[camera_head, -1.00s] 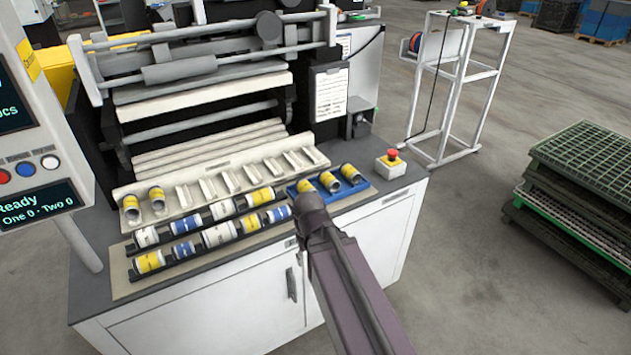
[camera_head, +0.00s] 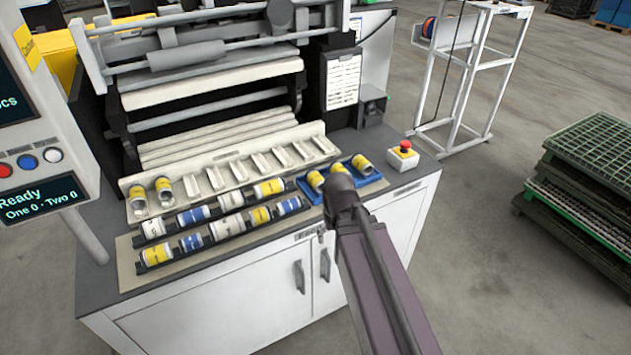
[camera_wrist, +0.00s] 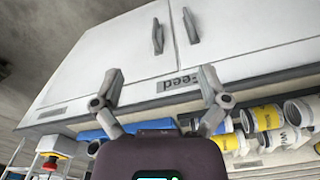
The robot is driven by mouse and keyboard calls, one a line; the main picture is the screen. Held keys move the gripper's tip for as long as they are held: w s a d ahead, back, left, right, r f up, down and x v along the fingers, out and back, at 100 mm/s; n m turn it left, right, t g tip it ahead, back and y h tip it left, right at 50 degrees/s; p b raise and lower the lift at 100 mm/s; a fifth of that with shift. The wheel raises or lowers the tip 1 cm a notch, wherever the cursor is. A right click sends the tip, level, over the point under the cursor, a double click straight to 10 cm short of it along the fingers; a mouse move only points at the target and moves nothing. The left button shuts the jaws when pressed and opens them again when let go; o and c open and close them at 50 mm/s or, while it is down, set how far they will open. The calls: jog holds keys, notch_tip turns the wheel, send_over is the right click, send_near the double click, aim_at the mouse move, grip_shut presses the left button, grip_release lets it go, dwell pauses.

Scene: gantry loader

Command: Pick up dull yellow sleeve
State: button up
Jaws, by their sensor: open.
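Yellow sleeves stand in the blue tray (camera_head: 376,186): a left one (camera_head: 315,180), a middle one (camera_head: 338,169) partly hidden by my arm, and a right one (camera_head: 363,164). Two more yellow-and-grey sleeves, (camera_head: 137,195) and (camera_head: 163,186), stand at the left end of the pale slotted rack (camera_head: 222,181). I cannot tell which one is the dull yellow sleeve. My gripper (camera_wrist: 159,75) is open and empty in the wrist view, with the cabinet front beyond its fingers. In the head view the end of my arm is at the tray's front edge; the fingers are hidden.
Front rails (camera_head: 184,255) hold several yellow, white and blue rolls. A red emergency button (camera_head: 404,147) stands right of the tray. The machine's bars (camera_head: 210,50) rise behind the rack. A white frame stand (camera_head: 465,80) and stacked green grates (camera_head: 590,165) are at the right.

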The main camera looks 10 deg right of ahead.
aim_at(316, 176)
jog(key=w+r+n+t+p, duration=0.1)
jog(key=w+r+t+p, duration=0.1)
jog(key=w, duration=0.9)
jog(key=w+d+r+n+t+p, duration=0.1)
jog(key=w+r+p, duration=0.3)
jog(key=w, duration=0.8)
notch_tip(316, 176, up, 3)
jog(key=shift+w+f+n+t+p, duration=0.15)
jog(key=shift+n+t+p, duration=0.25)
jog(key=shift+n+t, duration=0.35)
jog(key=shift+d+f, duration=0.1)
jog(key=shift+f, duration=0.1)
jog(key=b+x, duration=0.7)
jog(key=shift+w+f, duration=0.1)
jog(key=shift+f, duration=0.2)
jog(key=shift+w+f+b, duration=0.15)
jog(key=shift+f+b, duration=0.15)
jog(key=shift+b, duration=0.2)
jog(key=shift+a+b+x, duration=0.25)
jog(key=shift+b+x, duration=0.95)
jog(key=shift+x, duration=0.1)
jog(key=shift+a+b+x, duration=0.2)
jog(key=shift+b+x, duration=0.95)
jog(key=shift+x, duration=0.15)
jog(key=shift+w+r, duration=0.1)
